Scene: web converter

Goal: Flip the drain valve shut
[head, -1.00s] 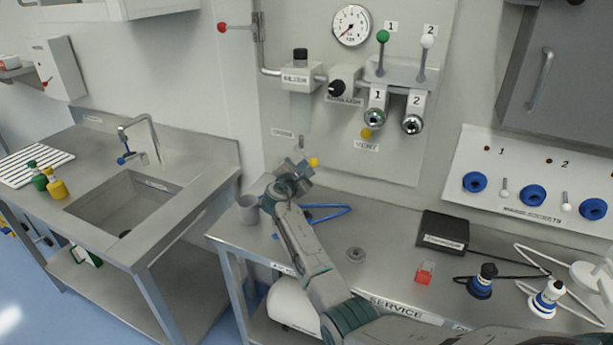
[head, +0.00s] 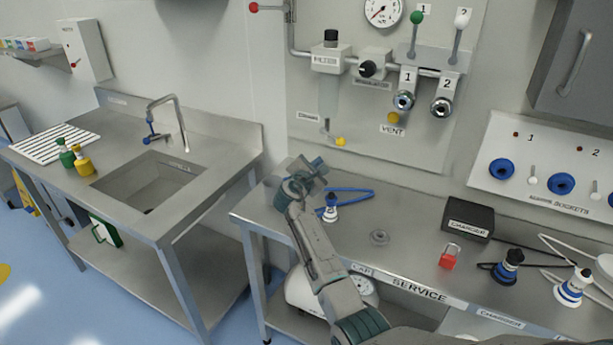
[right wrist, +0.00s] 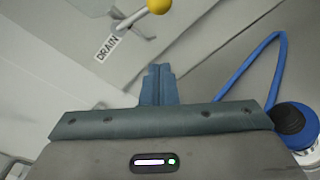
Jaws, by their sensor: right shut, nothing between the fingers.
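The drain valve lever ends in a yellow knob (head: 340,141) low on the wall panel, beside a small label at its upper left. The lever slants down to the right from its pivot. In the right wrist view the yellow knob (right wrist: 159,6) is cut by the top edge, above the DRAIN label (right wrist: 107,46). My right gripper (head: 320,163) is shut and empty, just below and left of the knob and apart from it. Its closed fingers (right wrist: 158,84) point up toward the lever in the right wrist view. My left gripper is not in view.
The service bench (head: 410,215) lies below the panel. A blue-and-white connector (head: 330,208) and blue loop (head: 352,190) are close to my right gripper. A black charger box (head: 468,220) and red padlock (head: 449,257) stand farther right. A sink (head: 150,182) is at left.

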